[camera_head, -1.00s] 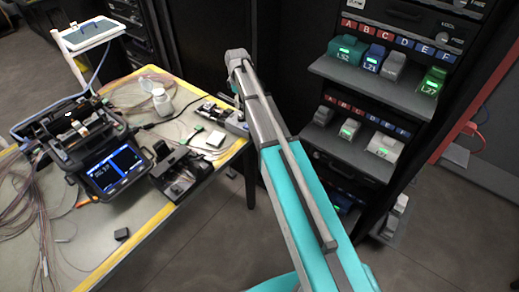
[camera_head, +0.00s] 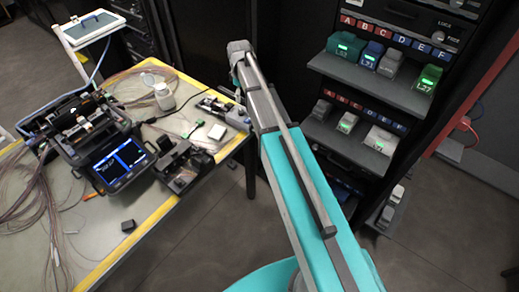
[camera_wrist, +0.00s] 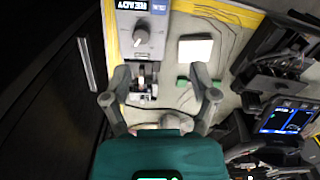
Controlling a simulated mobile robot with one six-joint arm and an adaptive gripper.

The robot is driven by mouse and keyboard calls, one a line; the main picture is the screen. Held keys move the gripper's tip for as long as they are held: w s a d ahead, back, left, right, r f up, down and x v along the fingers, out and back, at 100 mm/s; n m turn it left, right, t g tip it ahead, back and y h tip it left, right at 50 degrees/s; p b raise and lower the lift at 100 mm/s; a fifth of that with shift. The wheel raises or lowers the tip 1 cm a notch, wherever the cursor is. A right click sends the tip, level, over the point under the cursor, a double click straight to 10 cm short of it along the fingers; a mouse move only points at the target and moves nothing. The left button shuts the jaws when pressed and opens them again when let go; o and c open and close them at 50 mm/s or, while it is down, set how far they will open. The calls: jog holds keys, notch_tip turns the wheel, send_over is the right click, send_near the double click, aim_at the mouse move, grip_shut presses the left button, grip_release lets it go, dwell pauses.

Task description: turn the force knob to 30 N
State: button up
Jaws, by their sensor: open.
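In the head view the device (camera_head: 237,117) is at the table's right end; my fingers are hidden there.
A white square pad (camera_wrist: 195,50) and green clips lie beside the device. The splicer (camera_head: 90,140) with its lit screen, a white bottle (camera_head: 164,97) and loose fibres occupy the table (camera_head: 125,254). A rack shelf (camera_head: 370,82) with coloured modules stands at right.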

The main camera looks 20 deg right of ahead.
jog(key=s+f+m+b, duration=0.2)
jog(key=s+m, duration=0.3)
jog(key=s, duration=0.7)
jog(key=s+f+m+b, duration=0.2)
jog(key=s+m, duration=0.3)
jog(key=s, duration=0.7)
jog(key=shift+s+f, duration=0.25)
jog(key=shift+s, duration=0.1)
jog(key=shift+s+a, duration=0.1)
